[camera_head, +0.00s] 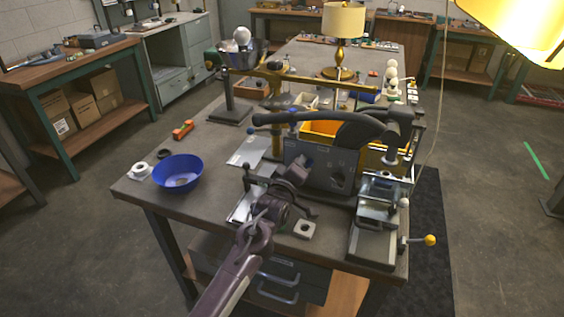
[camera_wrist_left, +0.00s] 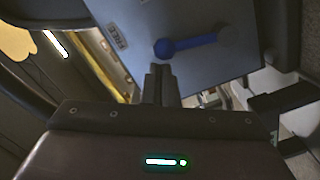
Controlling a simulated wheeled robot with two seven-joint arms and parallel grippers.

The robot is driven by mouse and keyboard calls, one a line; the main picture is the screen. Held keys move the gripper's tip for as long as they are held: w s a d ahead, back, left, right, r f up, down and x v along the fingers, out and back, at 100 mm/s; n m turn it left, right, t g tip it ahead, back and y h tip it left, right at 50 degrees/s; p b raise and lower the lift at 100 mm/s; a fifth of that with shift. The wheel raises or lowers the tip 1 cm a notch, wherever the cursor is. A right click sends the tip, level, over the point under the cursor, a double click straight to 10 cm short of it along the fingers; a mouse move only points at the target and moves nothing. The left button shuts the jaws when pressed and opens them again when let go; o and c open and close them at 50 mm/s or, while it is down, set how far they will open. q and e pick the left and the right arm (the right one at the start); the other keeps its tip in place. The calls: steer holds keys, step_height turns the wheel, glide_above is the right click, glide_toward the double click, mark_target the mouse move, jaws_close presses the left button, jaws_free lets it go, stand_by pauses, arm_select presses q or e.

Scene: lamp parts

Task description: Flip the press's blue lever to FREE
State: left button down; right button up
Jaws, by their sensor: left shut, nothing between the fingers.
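The press (camera_head: 378,190) stands at the front right of the workbench, with a grey upright panel (camera_head: 343,160) beside it. In the left wrist view, the panel (camera_wrist_left: 190,15) carries a blue lever (camera_wrist_left: 195,43) lying roughly across the picture. Its brighter blue round end is at the left, near a label reading FREE (camera_wrist_left: 118,37). Its darker round end is at the right. My left gripper (camera_wrist_left: 158,75) is shut and empty, its fingertips just below the lever's left end. Whether they touch it I cannot tell. In the head view, the left gripper (camera_head: 300,170) is close to the panel's left part.
A blue bowl (camera_head: 177,172) sits at the bench's left front. A white nut-like part (camera_head: 304,229) lies near the front edge. A yellow bin (camera_head: 319,131) is behind the panel. A dark curved handle (camera_head: 315,117) passes above it. A yellow-knobbed handle (camera_head: 429,240) sticks out at right.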

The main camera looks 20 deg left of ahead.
arm_select(q)
steer(key=shift+d+m, duration=0.7)
steer(key=shift+m, duration=0.3)
steer(key=shift+d+p, duration=0.35)
steer(key=shift+f, duration=0.1)
